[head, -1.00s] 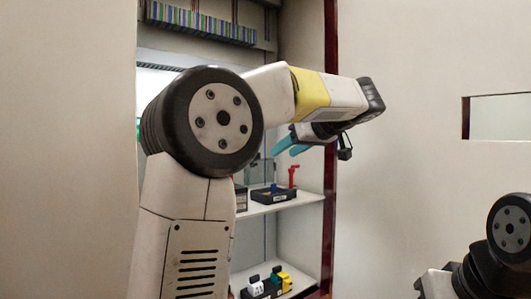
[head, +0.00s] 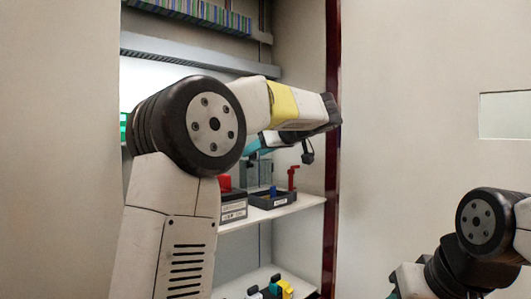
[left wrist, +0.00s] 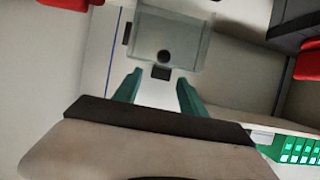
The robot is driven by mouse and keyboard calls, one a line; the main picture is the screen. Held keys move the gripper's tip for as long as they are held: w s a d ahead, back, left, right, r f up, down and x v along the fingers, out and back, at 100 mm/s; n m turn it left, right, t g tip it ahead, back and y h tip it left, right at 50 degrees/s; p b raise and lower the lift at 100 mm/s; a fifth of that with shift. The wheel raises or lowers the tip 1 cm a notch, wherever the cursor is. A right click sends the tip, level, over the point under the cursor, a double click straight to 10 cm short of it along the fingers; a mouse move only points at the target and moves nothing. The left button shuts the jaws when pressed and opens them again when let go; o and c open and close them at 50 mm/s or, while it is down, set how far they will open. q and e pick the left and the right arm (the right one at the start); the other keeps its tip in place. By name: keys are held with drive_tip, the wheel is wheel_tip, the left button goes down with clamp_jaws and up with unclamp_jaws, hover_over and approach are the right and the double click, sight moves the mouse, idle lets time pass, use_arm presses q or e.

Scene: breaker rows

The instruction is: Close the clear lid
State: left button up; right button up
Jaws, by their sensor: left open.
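The clear lid (left wrist: 172,38) is a see-through grey-green panel with a dark round knob at its near edge, in the upper middle of the left wrist view. In the head view it shows as a greyish pane (head: 258,172) standing up above the shelf, partly hidden by my arm. My left gripper (left wrist: 158,92) is open, its two teal fingers apart and pointing at the lid's near edge, with nothing between them. In the head view the left gripper (head: 264,147) is mostly hidden behind its wrist. My right arm shows at lower right; its gripper cannot be made out.
On the shelf (head: 285,213) stand a dark box with a red switch (head: 225,183) and a dark tray (head: 272,200) with blue and red handles. A lower shelf holds small blocks (head: 280,290). The dark red cabinet edge (head: 331,200) is right of my left arm.

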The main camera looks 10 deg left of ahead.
use_arm(q)
drive_tip(key=shift+w+a+f, duration=0.2)
drive_tip(key=shift+w+a, duration=0.05)
drive_tip(key=shift+a, duration=0.1)
clamp_jaws()
idle(1.2)
